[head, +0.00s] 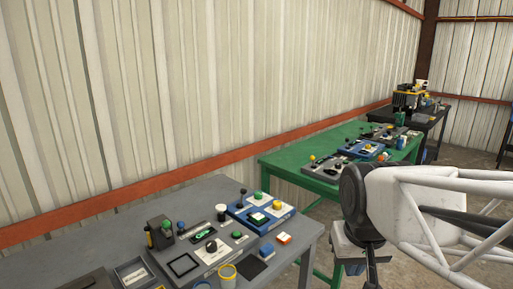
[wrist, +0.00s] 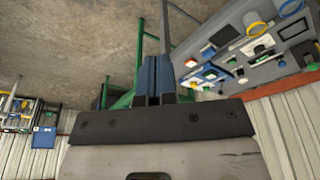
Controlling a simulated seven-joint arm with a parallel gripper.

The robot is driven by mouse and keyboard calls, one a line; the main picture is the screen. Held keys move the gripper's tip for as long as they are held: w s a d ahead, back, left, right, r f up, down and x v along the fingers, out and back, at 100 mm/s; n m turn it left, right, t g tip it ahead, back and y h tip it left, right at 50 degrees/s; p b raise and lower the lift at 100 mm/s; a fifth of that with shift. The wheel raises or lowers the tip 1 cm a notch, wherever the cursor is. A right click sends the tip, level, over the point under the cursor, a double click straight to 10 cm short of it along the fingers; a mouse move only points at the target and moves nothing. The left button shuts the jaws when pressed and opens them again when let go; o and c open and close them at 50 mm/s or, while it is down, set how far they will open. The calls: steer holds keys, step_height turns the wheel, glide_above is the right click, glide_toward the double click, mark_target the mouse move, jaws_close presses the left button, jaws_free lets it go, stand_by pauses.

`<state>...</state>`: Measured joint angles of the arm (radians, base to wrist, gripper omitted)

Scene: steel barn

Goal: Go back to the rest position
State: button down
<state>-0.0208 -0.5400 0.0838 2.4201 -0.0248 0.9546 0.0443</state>
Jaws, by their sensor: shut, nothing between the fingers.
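My gripper (wrist: 155,80) shows in the wrist view as two blue-grey fingers side by side, closed together with nothing between them. It hangs clear of the benches, with open floor behind the fingertips. In the head view my white, tube-framed arm (head: 430,215) reaches in from the right, in front of the green bench. The gripper's fingers cannot be made out clearly there.
A grey bench (head: 110,215) with panels, buttons and small parts stands at the lower left; it shows tilted in the wrist view (wrist: 265,75). A green bench (head: 285,160) and a dark bench (head: 440,108) stand beyond it. A ribbed wall (head: 200,80) runs behind them.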

steer(key=s+f, duration=0.3)
steer(key=s, duration=0.3)
steer(key=shift+d+f, duration=0.15)
steer(key=shift+d, duration=0.25)
